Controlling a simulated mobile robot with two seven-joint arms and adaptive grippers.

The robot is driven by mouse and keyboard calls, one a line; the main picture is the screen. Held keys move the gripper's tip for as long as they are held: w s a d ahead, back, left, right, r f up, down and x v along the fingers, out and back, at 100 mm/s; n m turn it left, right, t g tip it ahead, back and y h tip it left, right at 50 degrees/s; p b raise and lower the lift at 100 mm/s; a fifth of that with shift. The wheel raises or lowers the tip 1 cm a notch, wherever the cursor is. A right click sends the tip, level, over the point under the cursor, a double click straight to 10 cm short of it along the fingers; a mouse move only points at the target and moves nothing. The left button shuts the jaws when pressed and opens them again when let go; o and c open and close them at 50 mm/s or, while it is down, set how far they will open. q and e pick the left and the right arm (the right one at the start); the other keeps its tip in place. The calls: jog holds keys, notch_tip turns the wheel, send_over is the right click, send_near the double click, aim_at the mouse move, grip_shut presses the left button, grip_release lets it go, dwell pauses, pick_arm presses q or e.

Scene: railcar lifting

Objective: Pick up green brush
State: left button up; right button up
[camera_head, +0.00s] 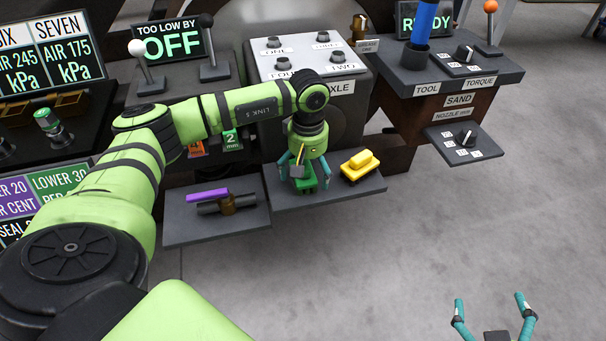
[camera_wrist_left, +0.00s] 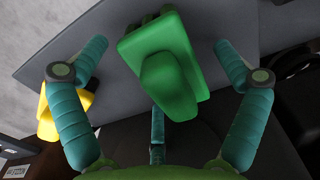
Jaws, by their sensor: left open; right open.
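The green brush (camera_head: 305,179) rests on a dark grey shelf (camera_head: 335,197), partly hidden under my left gripper in the head view. My left gripper (camera_head: 307,174) is open above the brush and points down at it. In the left wrist view the green brush (camera_wrist_left: 165,62) lies ahead, between the two teal fingers of my left gripper (camera_wrist_left: 160,75), with gaps on both sides. Whether the fingertips reach down beside it is hard to tell. My right gripper (camera_head: 495,315) is open and empty at the lower right of the head view, over the floor.
A yellow brush (camera_head: 359,167) sits on the same shelf, close to the right of the green one; it also shows in the left wrist view (camera_wrist_left: 48,115). A knob panel (camera_head: 305,62) stands behind.

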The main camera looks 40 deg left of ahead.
jog(key=shift+r, duration=0.1)
pick_arm(q)
jog(key=c, duration=1.4)
jog(key=shift+c, duration=0.2)
jog(key=shift+r, duration=0.15)
notch_tip(320, 180, up, 4)
jog(key=shift+f+p, duration=0.2)
jog(key=shift+p, duration=0.4)
jog(key=w+d+r+p, duration=0.2)
jog(key=d+r, duration=0.5)
jog(key=d, duration=0.4)
jog(key=shift+w, duration=0.8)
pick_arm(e)
jog(key=s+d+f+g+h, duration=0.1)
jog(key=s+d+f+g, duration=0.1)
jog(key=s+f+g, duration=0.2)
jog(key=s+d+f+m+g+h, duration=0.1)
jog(key=s+d+f+g, duration=0.2)
jog(key=s+f+g, duration=0.2)
jog(key=s+f, duration=0.1)
jog(key=s, duration=0.2)
jog(key=shift+s+d+f+h, duration=0.25)
jog(key=shift+s+d+h, duration=0.05)
jog(key=shift+s+d, duration=0.05)
